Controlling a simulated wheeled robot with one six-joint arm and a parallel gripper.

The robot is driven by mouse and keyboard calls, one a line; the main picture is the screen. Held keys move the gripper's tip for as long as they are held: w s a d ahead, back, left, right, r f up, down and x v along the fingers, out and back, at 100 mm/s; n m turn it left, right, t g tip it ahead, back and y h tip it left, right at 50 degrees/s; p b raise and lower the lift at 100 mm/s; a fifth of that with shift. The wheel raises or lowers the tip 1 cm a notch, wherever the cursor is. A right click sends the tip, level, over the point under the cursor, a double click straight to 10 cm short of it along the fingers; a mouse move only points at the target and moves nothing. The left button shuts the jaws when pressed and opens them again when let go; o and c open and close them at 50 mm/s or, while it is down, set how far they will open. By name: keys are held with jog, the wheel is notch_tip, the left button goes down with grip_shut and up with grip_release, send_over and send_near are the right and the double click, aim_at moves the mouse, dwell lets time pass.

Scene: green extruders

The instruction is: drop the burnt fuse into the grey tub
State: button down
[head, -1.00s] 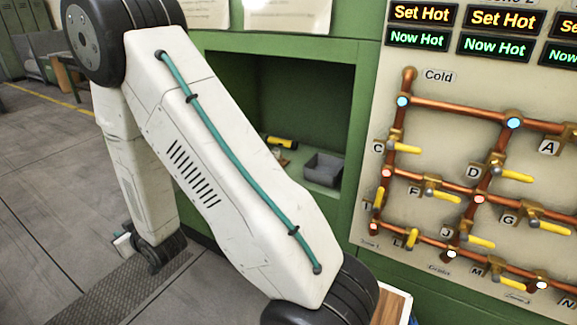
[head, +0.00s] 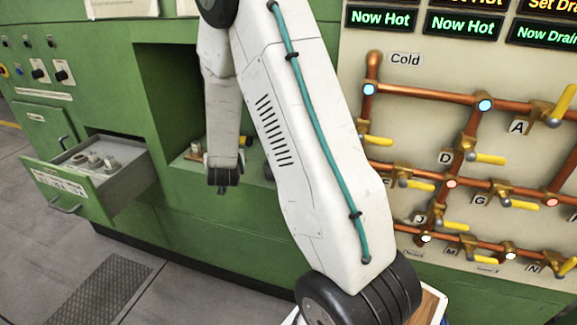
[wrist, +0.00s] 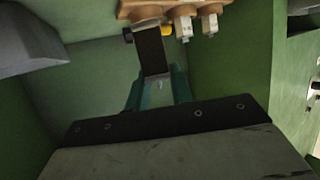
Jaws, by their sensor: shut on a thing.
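My gripper (wrist: 155,88) shows in the wrist view with its teal fingers shut on a dark, flat-looking piece, the burnt fuse (wrist: 152,50). The grey tub (wrist: 25,40) shows at the upper left of the wrist view, apart from the fuse. In the head view only a dark sliver of the tub (head: 269,170) shows between my arm links.
A brown fuse block (wrist: 165,8) with pale-tipped fuses is at the top of the wrist view, close to the held fuse. An open green drawer (head: 92,195) with pale parts juts out at left. Copper pipes with yellow valves (head: 485,159) are at right.

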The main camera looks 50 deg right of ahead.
jog(key=s+d+r+m+g+h, duration=0.2)
jog(key=s+d+m+g+h, duration=0.15)
jog(key=s+d, duration=0.4)
jog(key=s+d+r+m+g+h, duration=0.2)
jog(key=s+d+m+g, duration=0.25)
jog(key=d, duration=0.65)
jog(key=shift+g, duration=0.3)
jog(key=shift+w+f, duration=0.25)
jog(key=shift+f, duration=1.1)
jog(key=shift+w+f, duration=0.2)
jog(key=shift+f, duration=1.1)
jog(key=shift+a, duration=0.1)
jog(key=c, duration=1.1)
grip_release()
jog(key=shift+c, duration=0.2)
jog(key=v, duration=0.7)
jog(key=shift+a+r, duration=0.25)
jog(key=shift+a, duration=0.1)
jog(key=shift+s, duration=0.1)
